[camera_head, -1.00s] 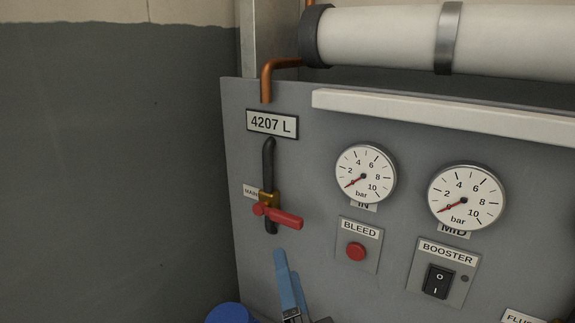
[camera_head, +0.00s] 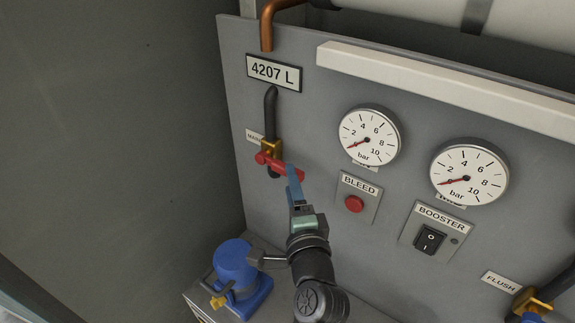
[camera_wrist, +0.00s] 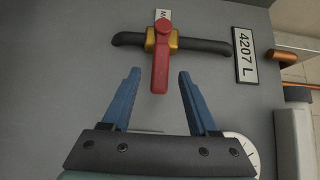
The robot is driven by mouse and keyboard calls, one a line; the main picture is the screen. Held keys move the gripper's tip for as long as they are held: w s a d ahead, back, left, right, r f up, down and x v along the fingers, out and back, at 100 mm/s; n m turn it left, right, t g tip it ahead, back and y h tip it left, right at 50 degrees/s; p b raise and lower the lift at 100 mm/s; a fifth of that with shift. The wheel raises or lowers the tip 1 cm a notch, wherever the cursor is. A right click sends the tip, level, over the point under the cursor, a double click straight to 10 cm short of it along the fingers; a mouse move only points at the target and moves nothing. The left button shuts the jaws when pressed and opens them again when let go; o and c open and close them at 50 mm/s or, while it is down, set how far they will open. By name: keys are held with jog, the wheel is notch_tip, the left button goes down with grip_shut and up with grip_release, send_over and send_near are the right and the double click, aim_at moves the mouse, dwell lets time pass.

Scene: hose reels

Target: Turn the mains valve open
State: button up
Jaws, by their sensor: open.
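The mains valve has a red lever handle (camera_head: 272,163) on a brass body (camera_head: 271,146) set in a dark vertical pipe. In the head view the lever lies across the pipe, pointing right. The wrist view shows the same red lever (camera_wrist: 160,72) and brass body (camera_wrist: 173,41). My gripper (camera_wrist: 155,82) is open, with its blue fingers on either side of the lever's free end and apart from it. In the head view my gripper (camera_head: 292,172) overlaps the lever's right end. The label beside the valve is partly hidden.
The grey panel carries two gauges (camera_head: 369,136) (camera_head: 468,172), a red BLEED button (camera_head: 354,204), a BOOSTER switch (camera_head: 429,240) and a 4207 L sign (camera_head: 273,72). A blue device (camera_head: 237,265) stands low left. A pale ledge (camera_head: 440,85) juts out above the gauges.

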aim_at(279, 167)
jog(key=shift+w+a, duration=0.2)
jog(key=shift+w, duration=1)
jog(key=shift+w+a, duration=0.15)
jog(key=shift+w, duration=1)
jog(key=shift+c, duration=0.2)
grip_shut()
